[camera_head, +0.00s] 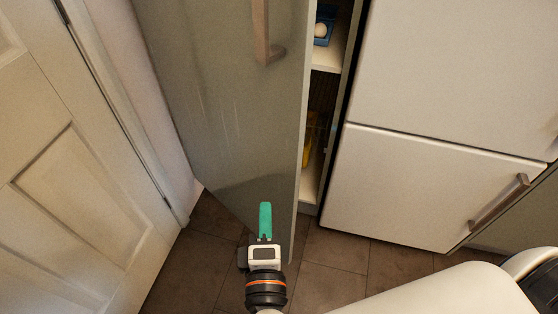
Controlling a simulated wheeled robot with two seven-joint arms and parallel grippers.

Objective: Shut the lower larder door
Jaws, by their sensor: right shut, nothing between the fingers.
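The larder door (225,95) is a tall grey-green panel that stands open in the middle of the view. A brownish bar handle (263,35) is on its upper part. Its free edge stands out from the cabinet, and shelves show through the gap on the right. My right gripper (265,222), with teal fingers, is shut and empty. It appears in front of the lower part of the door, near its free edge; I cannot tell whether it touches. My left gripper is not in view.
Inside the larder, a blue container (324,26) with a whitish round item sits on a shelf, and a yellow item (308,138) is lower down. A white fridge (430,185) stands at right. A white panelled door (75,180) is at left. Brown tiled floor (335,255) lies below.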

